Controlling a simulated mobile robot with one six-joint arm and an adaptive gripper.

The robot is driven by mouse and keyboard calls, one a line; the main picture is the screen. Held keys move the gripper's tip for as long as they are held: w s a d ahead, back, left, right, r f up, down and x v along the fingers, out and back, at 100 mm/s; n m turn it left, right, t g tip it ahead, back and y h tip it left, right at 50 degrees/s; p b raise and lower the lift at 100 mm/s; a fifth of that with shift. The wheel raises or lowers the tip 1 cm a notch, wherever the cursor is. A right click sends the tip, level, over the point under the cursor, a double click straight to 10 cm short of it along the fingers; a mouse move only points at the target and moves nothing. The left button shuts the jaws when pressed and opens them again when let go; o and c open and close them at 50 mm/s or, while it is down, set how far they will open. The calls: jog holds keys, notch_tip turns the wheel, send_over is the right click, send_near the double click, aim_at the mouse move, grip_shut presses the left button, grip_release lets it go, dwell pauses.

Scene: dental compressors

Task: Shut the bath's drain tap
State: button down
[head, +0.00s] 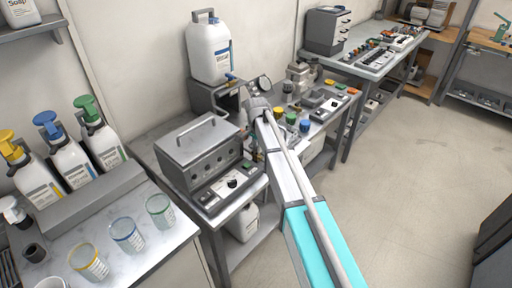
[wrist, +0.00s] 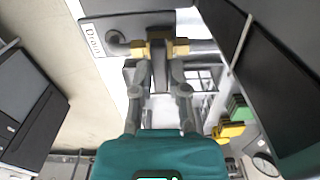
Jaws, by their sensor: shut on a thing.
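The bath (head: 192,165) is a grey metal box with a handled lid, on the bench left of my arm in the head view. Its drain tap shows in the wrist view, with a brass body (wrist: 139,49) on a dark horizontal pipe, beside a "Drain" label (wrist: 93,40). The tap's dark grey lever (wrist: 154,50) stands crosswise to the pipe in the picture. My gripper (wrist: 158,72) has a finger on each side of the lever and is shut on it. In the head view my arm hides the fingers and the tap.
A large white jug (head: 208,50) stands behind the bath. Pump bottles (head: 100,140) and glass beakers (head: 127,235) are on the left counter. Colored-capped items (head: 304,126) crowd the bench right of my arm. The floor (head: 400,190) at right is clear.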

dwell(0.3)
jog(key=c, duration=0.6)
grip_release()
jog(key=shift+c, duration=0.2)
jog(key=shift+r, duration=0.1)
